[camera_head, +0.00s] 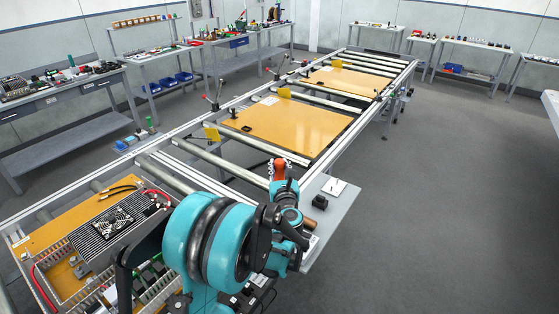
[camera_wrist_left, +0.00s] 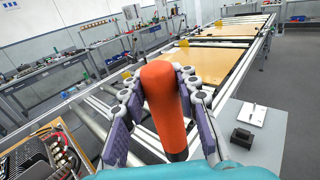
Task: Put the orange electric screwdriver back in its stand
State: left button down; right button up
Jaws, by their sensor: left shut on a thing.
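The orange electric screwdriver (camera_wrist_left: 165,95) stands roughly upright between the fingers of my left gripper (camera_wrist_left: 162,78) in the left wrist view. The two purple-padded fingers are shut on its body, one on each side. Its lower end is hidden by my wrist. In the head view only its orange top (camera_head: 279,164) shows above my left gripper (camera_head: 286,188), at the inner edge of a grey side shelf. A small black block (camera_wrist_left: 243,138) with a recess sits on that shelf, right of the gripper. I cannot tell whether it is the stand. My right gripper is not in view.
The grey side shelf (camera_wrist_left: 272,150) also holds a white sheet (camera_head: 334,187) with a dark pen-like item. A roller conveyor with yellow boards (camera_head: 290,122) runs away behind. A wired panel with a black finned unit (camera_head: 118,222) lies at left. Open floor is at right.

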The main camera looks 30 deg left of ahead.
aim_at(279, 177)
pick_arm(q)
jog(key=shift+y, duration=0.3)
jog(key=shift+f+n+g+b, duration=0.25)
jog(key=shift+n+g+b, duration=0.05)
jog(key=shift+b, duration=0.15)
notch_tip(279, 177, down, 4)
jog(key=b, duration=0.4)
jog(key=shift+f, duration=0.2)
jog(key=shift+r, duration=0.15)
dwell(0.5)
